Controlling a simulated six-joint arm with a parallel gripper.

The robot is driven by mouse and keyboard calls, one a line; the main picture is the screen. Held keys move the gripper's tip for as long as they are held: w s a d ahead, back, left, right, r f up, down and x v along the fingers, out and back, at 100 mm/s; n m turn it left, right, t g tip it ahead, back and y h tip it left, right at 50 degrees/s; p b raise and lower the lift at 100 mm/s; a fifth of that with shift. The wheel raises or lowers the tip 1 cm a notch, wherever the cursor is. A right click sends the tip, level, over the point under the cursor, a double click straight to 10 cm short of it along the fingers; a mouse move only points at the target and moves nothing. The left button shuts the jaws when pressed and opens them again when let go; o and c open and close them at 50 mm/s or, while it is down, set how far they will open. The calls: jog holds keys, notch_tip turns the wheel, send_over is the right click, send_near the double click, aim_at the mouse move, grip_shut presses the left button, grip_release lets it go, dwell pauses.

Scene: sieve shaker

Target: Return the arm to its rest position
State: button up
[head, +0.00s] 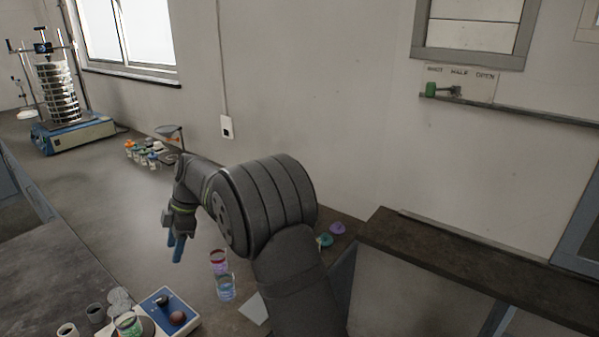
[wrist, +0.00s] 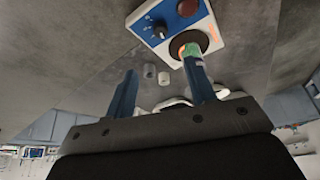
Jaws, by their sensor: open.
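My gripper (head: 176,247) hangs above the bench on the left side of my arm in the head view, with its blue fingers pointing down. In the wrist view the two blue fingers of my gripper (wrist: 163,92) stand wide apart, with nothing held between them. Past the right finger, a green-topped beaker (wrist: 190,50) is on the round dark plate of a blue and white device (wrist: 168,24). The beaker also shows in the head view (head: 128,324), and so does the device (head: 170,311). My arm hides part of the bench behind it.
A sieve shaker (head: 62,98) stands at the far left, near several small jars (head: 143,152). Small cups (head: 95,312) are near the device.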

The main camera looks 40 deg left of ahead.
aim_at(163, 298)
jog(key=x, duration=1.6)
jog(key=shift+s, duration=0.15)
